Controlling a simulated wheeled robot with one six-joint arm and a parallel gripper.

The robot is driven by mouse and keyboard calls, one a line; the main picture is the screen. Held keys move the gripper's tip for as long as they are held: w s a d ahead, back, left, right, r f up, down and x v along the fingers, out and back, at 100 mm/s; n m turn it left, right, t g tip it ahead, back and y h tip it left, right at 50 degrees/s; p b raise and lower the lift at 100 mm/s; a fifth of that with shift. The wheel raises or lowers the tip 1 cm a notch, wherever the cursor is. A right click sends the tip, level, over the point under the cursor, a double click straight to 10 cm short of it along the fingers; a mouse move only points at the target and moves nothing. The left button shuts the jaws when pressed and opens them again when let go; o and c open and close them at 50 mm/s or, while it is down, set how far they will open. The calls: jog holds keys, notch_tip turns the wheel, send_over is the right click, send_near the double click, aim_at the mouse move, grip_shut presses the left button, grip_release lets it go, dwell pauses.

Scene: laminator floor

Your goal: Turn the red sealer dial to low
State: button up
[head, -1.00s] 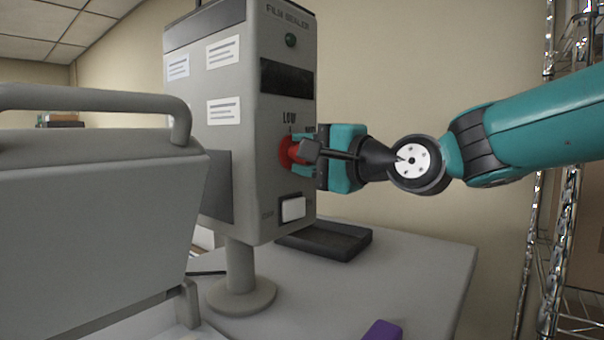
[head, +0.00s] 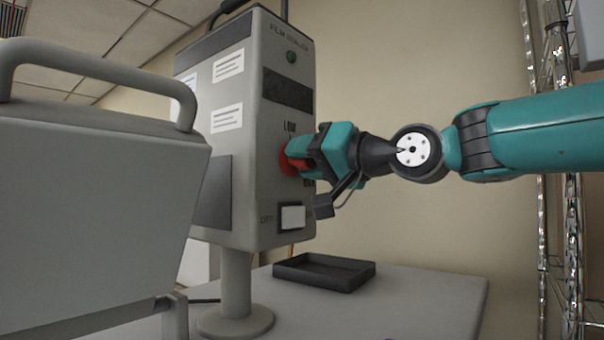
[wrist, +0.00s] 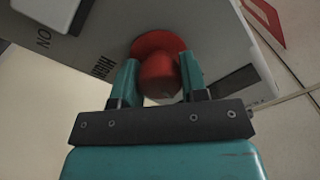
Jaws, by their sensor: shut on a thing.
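The grey film sealer (head: 245,175) stands on a post on the table. Its red dial (head: 287,163) sits on the front panel below the LOW mark, and my gripper partly covers it in the head view. My gripper (head: 298,158) reaches it from the right. In the wrist view the red dial (wrist: 160,72) is between the two teal fingers (wrist: 158,80), which are shut on it. The HIGH mark (wrist: 103,67) shows just left of the dial there. Where the dial's pointer sits cannot be made out.
A white rocker switch (head: 292,217) is below the dial. A black tray (head: 325,271) lies on the table (head: 410,300) under my gripper. A grey lidded machine with a handle (head: 95,190) fills the left. A wire rack (head: 560,220) stands at the right.

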jog(key=shift+f+n+b, duration=0.25)
jog(key=shift+n+b, duration=0.3)
jog(key=shift+n, duration=0.35)
jog(key=o, duration=0.9)
jog(key=shift+d+r, duration=0.1)
jog(key=shift+r, duration=0.1)
jog(key=b+v, duration=0.3)
jog(key=v, duration=1.4)
jog(key=shift+d+b, duration=0.2)
jog(key=shift+b, duration=0.1)
